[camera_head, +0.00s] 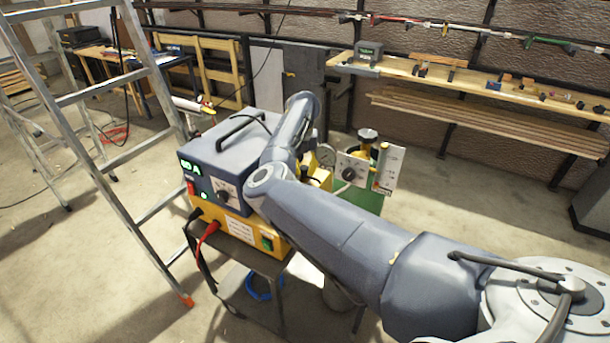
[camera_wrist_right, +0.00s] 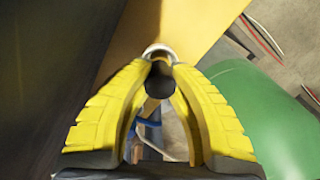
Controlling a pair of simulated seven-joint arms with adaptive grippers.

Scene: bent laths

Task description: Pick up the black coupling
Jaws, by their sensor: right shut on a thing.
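In the right wrist view, the yellow fingers of my right gripper (camera_wrist_right: 158,82) are closed around a small dark round piece, which looks like the black coupling (camera_wrist_right: 158,88). A light metal ring (camera_wrist_right: 157,49) shows at the fingertips. In the head view my right arm reaches in from the lower right, across the grey and yellow machine, and bends down behind it. My right gripper and the coupling are hidden there or cannot be made out. My left gripper is not in view.
The grey machine (camera_head: 215,158) with a green display sits on a yellow unit (camera_head: 236,228) on a dark cart (camera_head: 262,262). A green cylinder (camera_head: 369,201) stands to its right. An aluminium ladder (camera_head: 124,148) stands at left. A wooden shelf (camera_head: 470,85) runs along the wall.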

